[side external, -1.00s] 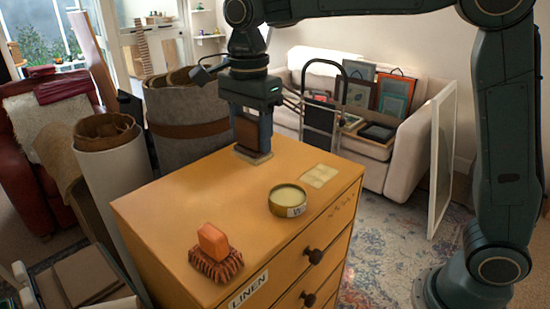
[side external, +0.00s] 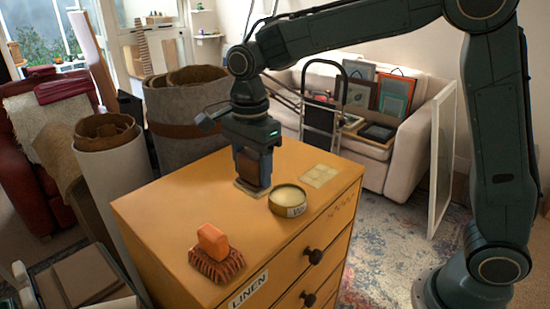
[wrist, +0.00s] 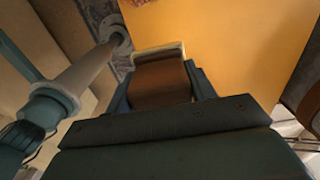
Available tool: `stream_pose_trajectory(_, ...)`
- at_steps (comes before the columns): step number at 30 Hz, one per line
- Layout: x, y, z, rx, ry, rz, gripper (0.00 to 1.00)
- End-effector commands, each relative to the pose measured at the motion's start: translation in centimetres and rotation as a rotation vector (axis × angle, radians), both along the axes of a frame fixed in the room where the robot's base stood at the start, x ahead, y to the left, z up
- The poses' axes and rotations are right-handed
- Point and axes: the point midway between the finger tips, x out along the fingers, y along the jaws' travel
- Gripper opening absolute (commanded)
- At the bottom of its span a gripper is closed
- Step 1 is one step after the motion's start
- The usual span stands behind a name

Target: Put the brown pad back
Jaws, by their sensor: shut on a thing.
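The brown pad (side external: 249,171) is a brown block with a pale layer along its bottom edge. My gripper (side external: 252,170) points down and is shut on it. The pad is upright at the left side of the round tin (side external: 290,201), low over the dresser top (side external: 170,215); I cannot tell whether it touches the wood. In the wrist view the pad (wrist: 160,82) sits between the jaws, its cream edge facing the yellow-orange dresser top (wrist: 225,45). The tin is open, with pale contents and a white label.
An orange block on a reddish-brown bristled brush (side external: 216,265) lies near the dresser's front left. A flat pale square patch (side external: 320,175) lies at the right rear. Rolled carpets (side external: 105,165) stand close to the dresser's left. The left middle of the top is clear.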

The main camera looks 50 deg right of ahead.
Motion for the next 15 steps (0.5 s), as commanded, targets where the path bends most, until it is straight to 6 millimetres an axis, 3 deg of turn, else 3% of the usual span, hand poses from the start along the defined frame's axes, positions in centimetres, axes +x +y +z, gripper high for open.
stream_pose_trajectory(9,-0.1,0.0,-6.0,-0.001,0.004,0.000,0.33)
stream_pose_trajectory(15,0.0,0.0,-7.9,0.000,0.001,0.000,0.33)
